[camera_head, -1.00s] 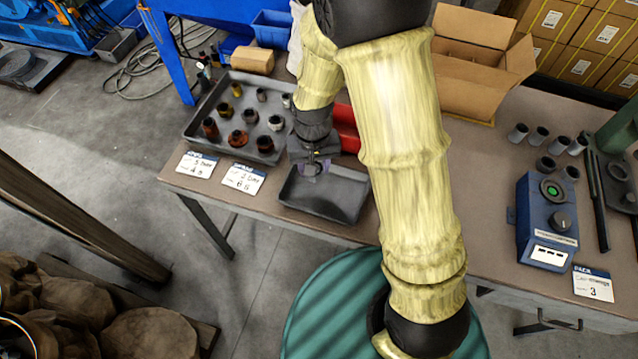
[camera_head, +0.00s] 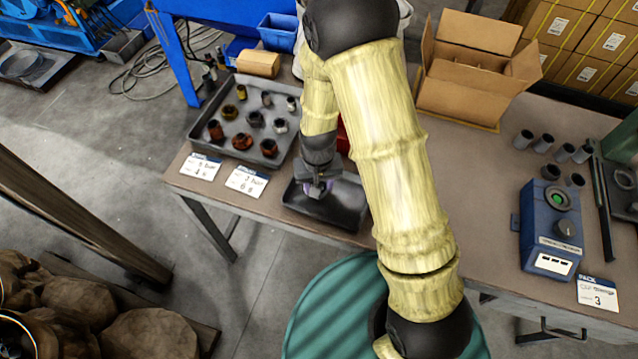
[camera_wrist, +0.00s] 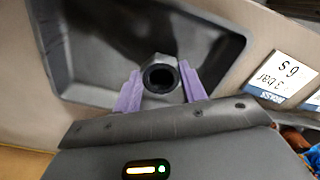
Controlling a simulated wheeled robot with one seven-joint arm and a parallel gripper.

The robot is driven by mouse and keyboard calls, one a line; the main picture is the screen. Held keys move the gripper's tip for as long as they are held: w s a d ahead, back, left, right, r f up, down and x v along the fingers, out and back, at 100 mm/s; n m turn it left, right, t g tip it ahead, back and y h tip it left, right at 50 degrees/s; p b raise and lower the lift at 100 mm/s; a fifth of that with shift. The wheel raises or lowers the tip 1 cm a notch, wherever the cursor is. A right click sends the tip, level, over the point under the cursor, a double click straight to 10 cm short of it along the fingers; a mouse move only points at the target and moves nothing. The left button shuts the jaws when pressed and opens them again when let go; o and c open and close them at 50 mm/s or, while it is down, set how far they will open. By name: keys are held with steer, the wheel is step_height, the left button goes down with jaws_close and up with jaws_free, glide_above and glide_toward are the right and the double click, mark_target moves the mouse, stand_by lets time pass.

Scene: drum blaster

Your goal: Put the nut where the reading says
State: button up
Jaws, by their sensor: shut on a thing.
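My gripper (camera_head: 318,190) is over the small dark tray (camera_head: 345,217) at the table's front edge. In the wrist view its purple fingers (camera_wrist: 158,92) are shut on a dark grey nut (camera_wrist: 160,62) with a round hole. The nut is over the tray floor (camera_wrist: 105,45); I cannot tell whether it touches it. A blue box (camera_head: 548,235) with a green light and a dial stands at the right; its white display is too small to read. Two cards lie at the front left: one seems to say 5 bar (camera_head: 201,167), the other 3 bar, 6 s (camera_head: 246,182).
A larger grey tray (camera_head: 192,148) with several nuts and fittings is left of the small tray. A red bin (camera_head: 344,138) is partly hidden behind my arm. An open cardboard box (camera_head: 470,85), several grey cylinders (camera_head: 545,145) and a card marked 3 (camera_head: 598,293) are on the right.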

steer(key=shift+f, duration=0.25)
steer(key=o, duration=1.2)
step_height(320, 180, up, 13)
steer(key=shift+f, duration=0.15)
